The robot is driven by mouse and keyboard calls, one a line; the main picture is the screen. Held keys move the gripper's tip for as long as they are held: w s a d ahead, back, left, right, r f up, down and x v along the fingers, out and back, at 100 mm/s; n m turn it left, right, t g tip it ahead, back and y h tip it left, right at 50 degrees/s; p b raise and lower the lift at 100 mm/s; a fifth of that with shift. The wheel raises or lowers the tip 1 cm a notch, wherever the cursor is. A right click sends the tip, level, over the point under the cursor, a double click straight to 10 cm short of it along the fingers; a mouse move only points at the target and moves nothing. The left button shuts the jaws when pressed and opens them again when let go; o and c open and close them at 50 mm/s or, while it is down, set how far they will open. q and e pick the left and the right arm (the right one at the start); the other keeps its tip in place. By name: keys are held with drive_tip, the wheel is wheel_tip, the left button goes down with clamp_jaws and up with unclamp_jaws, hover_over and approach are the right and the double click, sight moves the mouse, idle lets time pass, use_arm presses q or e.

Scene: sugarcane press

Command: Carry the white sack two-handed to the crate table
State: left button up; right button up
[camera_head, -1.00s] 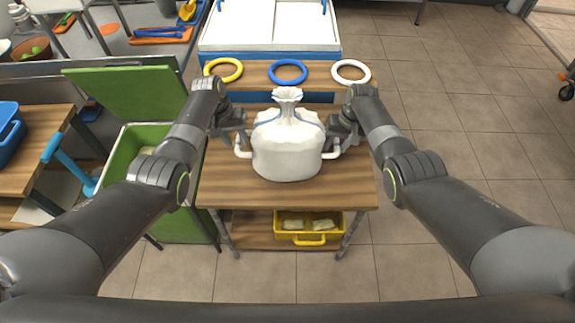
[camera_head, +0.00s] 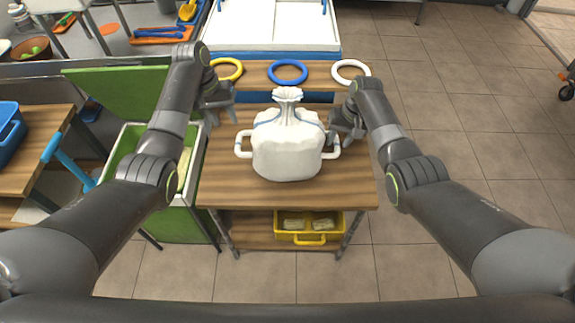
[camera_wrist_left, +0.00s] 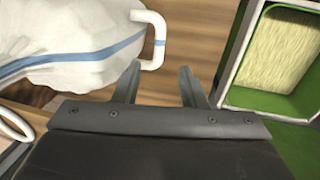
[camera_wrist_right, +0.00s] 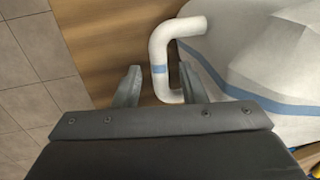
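The white sack (camera_head: 286,150) stands upright on a wooden table (camera_head: 235,190), its neck tied and a blue stripe around it. It has a white handle on each side. The left wrist view shows that handle (camera_wrist_left: 156,42) ahead of the spread fingers. My right gripper (camera_head: 345,132) is open beside the right handle (camera_head: 332,147). In the right wrist view the handle (camera_wrist_right: 160,52) reaches between the fingers, close to one; contact is unclear.
A blue crate (camera_head: 10,130) sits on another wooden table (camera_head: 35,165) at the left. A green bin (camera_head: 190,228) with an open lid stands between the tables. Yellow, blue (camera_head: 288,70) and white rings lie behind the sack. A yellow crate (camera_head: 308,236) is underneath.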

wheel_tip(320, 180, up, 9)
drive_tip(key=d, duration=0.2)
drive_tip(key=shift+r, duration=0.2)
drive_tip(key=shift+a+r, duration=0.1)
wheel_tip(320, 180, up, 9)
drive_tip(key=p, duration=0.9)
idle(0.4)
wheel_tip(320, 180, up, 7)
drive_tip(key=p, duration=0.7)
drive_tip(key=shift+r, duration=0.1)
idle(0.3)
